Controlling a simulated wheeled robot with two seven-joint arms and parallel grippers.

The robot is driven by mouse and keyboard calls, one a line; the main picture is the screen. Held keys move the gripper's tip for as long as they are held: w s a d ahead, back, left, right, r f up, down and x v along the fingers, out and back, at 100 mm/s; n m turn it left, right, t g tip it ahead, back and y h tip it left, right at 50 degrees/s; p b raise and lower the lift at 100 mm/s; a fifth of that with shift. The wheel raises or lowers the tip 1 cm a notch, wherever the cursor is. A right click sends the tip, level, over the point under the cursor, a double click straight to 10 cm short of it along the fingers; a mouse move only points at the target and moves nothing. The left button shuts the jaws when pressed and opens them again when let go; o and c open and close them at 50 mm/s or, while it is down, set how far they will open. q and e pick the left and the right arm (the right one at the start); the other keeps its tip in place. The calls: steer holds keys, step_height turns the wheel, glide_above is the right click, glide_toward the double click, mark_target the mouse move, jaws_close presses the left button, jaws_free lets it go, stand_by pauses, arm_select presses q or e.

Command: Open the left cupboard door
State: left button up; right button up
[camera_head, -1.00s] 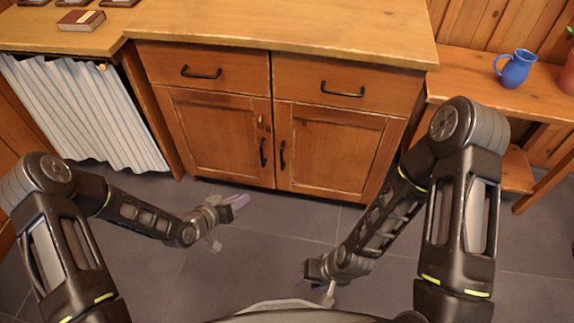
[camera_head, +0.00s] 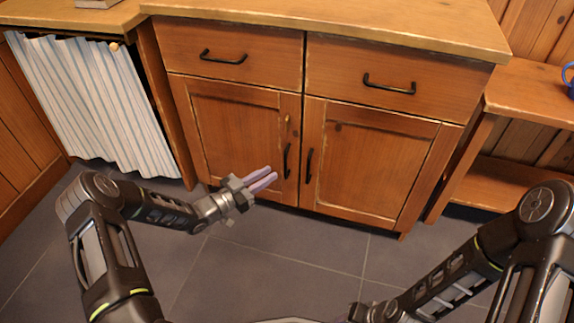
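The left cupboard door (camera_head: 230,130) is a shut wooden panel under the left drawer. Its black upright handle (camera_head: 287,161) is near its right edge, with a small brass-coloured keyhole plate (camera_head: 287,122) above it. My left gripper (camera_head: 271,177) is in front of the door's lower part, left of the handle. Its two pale purple fingers are spread apart with nothing between them, pointing right toward the handle; I cannot tell how far they are from it. My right gripper (camera_head: 350,319) is at the bottom edge, mostly cut off, so its fingers cannot be judged.
The right cupboard door (camera_head: 375,165) is shut, with its own black handle (camera_head: 309,165). Two shut drawers (camera_head: 385,82) sit above. A striped curtain (camera_head: 95,105) hangs at the left. A wooden bench (camera_head: 535,90) with a blue mug (camera_head: 570,76) stands at right. The grey tiled floor (camera_head: 280,265) is clear.

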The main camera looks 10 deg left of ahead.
mark_target(286, 176)
arm_select(q)
steer(key=b+x, duration=0.2)
steer(key=x, duration=0.5)
steer(key=shift+w+d, duration=0.2)
jaws_close()
stand_by(1.3)
